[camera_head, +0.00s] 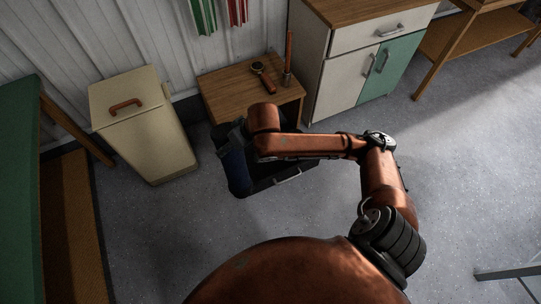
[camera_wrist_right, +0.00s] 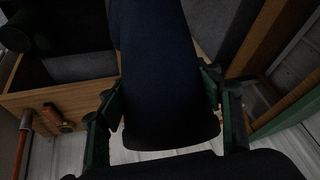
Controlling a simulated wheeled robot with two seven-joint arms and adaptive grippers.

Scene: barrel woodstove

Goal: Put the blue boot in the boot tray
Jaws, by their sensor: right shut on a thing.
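The blue boot (camera_head: 238,172) hangs from my right gripper (camera_head: 229,133) in the head view, at the left edge of a dark tray. In the right wrist view the boot (camera_wrist_right: 165,70) is between the two fingers of the right gripper (camera_wrist_right: 164,98), which is shut on it. The dark tray (camera_head: 290,179), with a pale handle on its near edge, lies in front of the low wooden table, and my right arm covers part of it. I cannot tell whether the boot touches the tray or floor. My left gripper is not in view.
The low wooden table (camera_head: 232,84) bears a brush-like tool (camera_head: 263,77) and an upright stick in a holder (camera_head: 288,60). A cream bin (camera_head: 150,135) stands to the left, a white and green cabinet (camera_head: 350,65) to the right. The floor in front is clear.

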